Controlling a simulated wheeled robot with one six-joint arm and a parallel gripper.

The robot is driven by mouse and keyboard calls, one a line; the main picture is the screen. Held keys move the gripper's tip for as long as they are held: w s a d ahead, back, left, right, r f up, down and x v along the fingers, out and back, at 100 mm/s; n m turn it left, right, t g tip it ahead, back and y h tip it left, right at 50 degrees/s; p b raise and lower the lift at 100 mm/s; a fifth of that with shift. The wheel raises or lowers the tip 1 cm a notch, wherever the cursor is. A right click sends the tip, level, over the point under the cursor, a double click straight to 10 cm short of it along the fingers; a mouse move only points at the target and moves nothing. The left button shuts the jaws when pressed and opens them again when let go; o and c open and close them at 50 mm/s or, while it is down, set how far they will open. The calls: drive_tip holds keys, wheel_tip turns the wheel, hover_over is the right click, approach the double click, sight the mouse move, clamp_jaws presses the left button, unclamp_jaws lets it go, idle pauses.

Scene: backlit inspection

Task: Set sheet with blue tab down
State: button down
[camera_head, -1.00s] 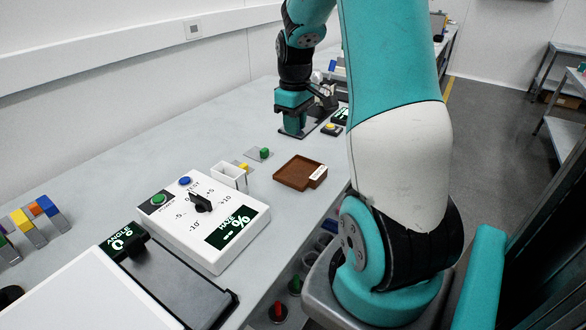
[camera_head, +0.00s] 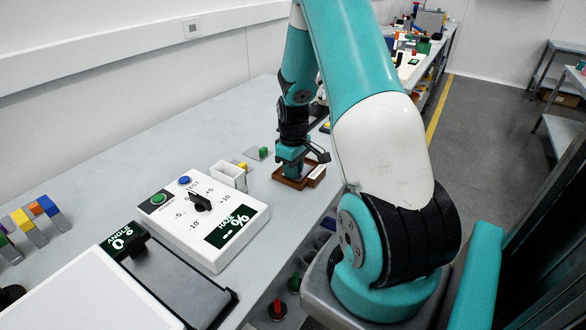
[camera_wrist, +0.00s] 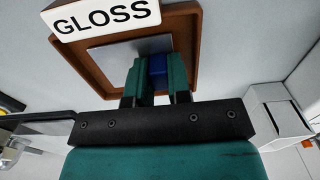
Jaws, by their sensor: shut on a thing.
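My gripper (camera_head: 296,165) is down over a brown wooden tray (camera_head: 283,181) on the workbench. In the wrist view my gripper (camera_wrist: 156,78) is shut on a blue tab (camera_wrist: 157,67). The tab joins a grey sheet (camera_wrist: 112,52) that lies inside the tray's brown rim (camera_wrist: 183,22). I cannot tell whether the sheet touches the tray floor. A white label reading GLOSS (camera_wrist: 105,17) stands on the tray's edge. In the head view my gripper hides the sheet and tab.
A white tester box with a dial (camera_head: 205,220) stands left of the tray. A small white holder with a yellow tab (camera_head: 232,174) and a green-tabbed sheet (camera_head: 262,152) are close by. Colored tabs in stands (camera_head: 36,222) are at far left.

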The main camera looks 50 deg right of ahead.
drive_tip(key=shift+f, duration=0.2)
drive_tip(key=c, duration=1.1)
unclamp_jaws()
drive_tip(key=shift+r, duration=0.1)
drive_tip(key=shift+o, duration=0.2)
drive_tip(key=shift+r, duration=0.1)
